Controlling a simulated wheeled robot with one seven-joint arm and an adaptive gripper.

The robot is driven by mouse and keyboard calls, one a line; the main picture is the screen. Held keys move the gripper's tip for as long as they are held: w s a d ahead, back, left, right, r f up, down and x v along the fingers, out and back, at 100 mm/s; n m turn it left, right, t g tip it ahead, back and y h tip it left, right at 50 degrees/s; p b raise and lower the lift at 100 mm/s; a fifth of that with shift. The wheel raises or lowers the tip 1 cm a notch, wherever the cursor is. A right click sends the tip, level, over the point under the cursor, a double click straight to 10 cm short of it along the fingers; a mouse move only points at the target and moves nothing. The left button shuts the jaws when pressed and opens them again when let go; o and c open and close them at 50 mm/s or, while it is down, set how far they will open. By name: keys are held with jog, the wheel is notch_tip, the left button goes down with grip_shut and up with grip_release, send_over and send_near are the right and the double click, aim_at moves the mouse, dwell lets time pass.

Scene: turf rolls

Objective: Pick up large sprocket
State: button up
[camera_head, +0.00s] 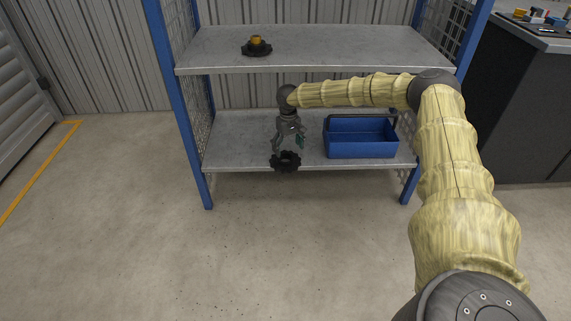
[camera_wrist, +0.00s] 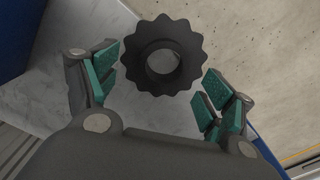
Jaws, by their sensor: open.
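A large dark sprocket (camera_head: 286,161) with a toothed rim lies at the front edge of the lower shelf (camera_head: 240,140). In the wrist view the sprocket (camera_wrist: 163,56) shows its round centre hole, with the grey shelf and the concrete floor behind it. My gripper (camera_head: 288,146) is above and just behind the sprocket in the head view. In the wrist view my gripper (camera_wrist: 158,85) is open, with its green-padded fingers spread on both sides of the sprocket's near part. I see gaps between the fingers and the teeth, and nothing is held.
A blue bin (camera_head: 361,146) stands on the lower shelf, right of the sprocket. Blue posts frame the rack. The floor in front is clear.

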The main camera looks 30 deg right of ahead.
aim_at(285, 155)
jog(key=shift+w+a+f+b, duration=0.1)
jog(key=shift+f+b, duration=0.3)
jog(key=shift+f, duration=0.5)
jog(key=shift+w+a+f+b, duration=0.15)
jog(key=shift+f+b, duration=0.3)
jog(key=shift+f, duration=0.45)
jog(key=shift+w+a+f+b, duration=0.1)
jog(key=shift+f+b, duration=0.3)
jog(key=shift+f, duration=0.5)
jog(key=shift+r, duration=0.1)
jog(key=c, duration=1.4)
jog(key=shift+c, duration=0.2)
jog(key=shift+r, duration=0.1)
notch_tip(285, 155, up, 4)
jog(key=shift+w+f+p, duration=0.1)
jog(key=shift+p, duration=1)
jog(key=s+a+p, duration=0.2)
jog(key=s+a, duration=0.2)
jog(key=s, duration=0.2)
jog(key=s+a+r+p, duration=0.1)
jog(key=s+a+p, duration=0.1)
jog(key=s+a, duration=0.2)
jog(key=s, duration=0.3)
jog(key=shift+s+a+p, duration=0.3)
jog(key=shift+a+p, duration=0.05)
jog(key=shift+p, duration=0.05)
